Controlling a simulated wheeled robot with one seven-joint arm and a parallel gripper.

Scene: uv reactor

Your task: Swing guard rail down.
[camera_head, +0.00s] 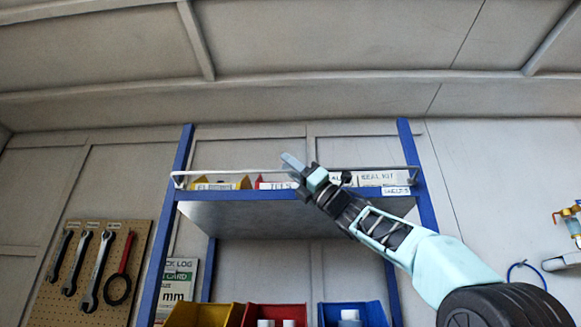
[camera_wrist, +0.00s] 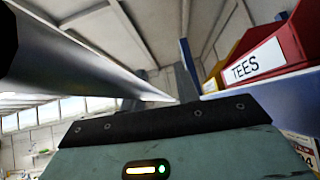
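The guard rail (camera_head: 237,171) is a thin pale bar across the front of the top shelf, bent at both ends, and raised above the shelf edge. My gripper (camera_head: 292,162) is at the rail near its middle, reaching from the lower right. In the wrist view the rail (camera_wrist: 75,50) is a large grey bar close to the camera, running from the left towards my fingers (camera_wrist: 160,95). It hides part of the left finger. The fingers look apart. I cannot tell whether they touch the rail or whether it lies between them.
The blue-framed shelf (camera_head: 177,195) holds yellow, red and white labelled bins; a red TEES bin (camera_wrist: 265,62) is close right of my fingers. Coloured bins (camera_head: 205,315) stand below. A pegboard (camera_head: 62,285) with wrenches hangs left. Free space lies above the shelf.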

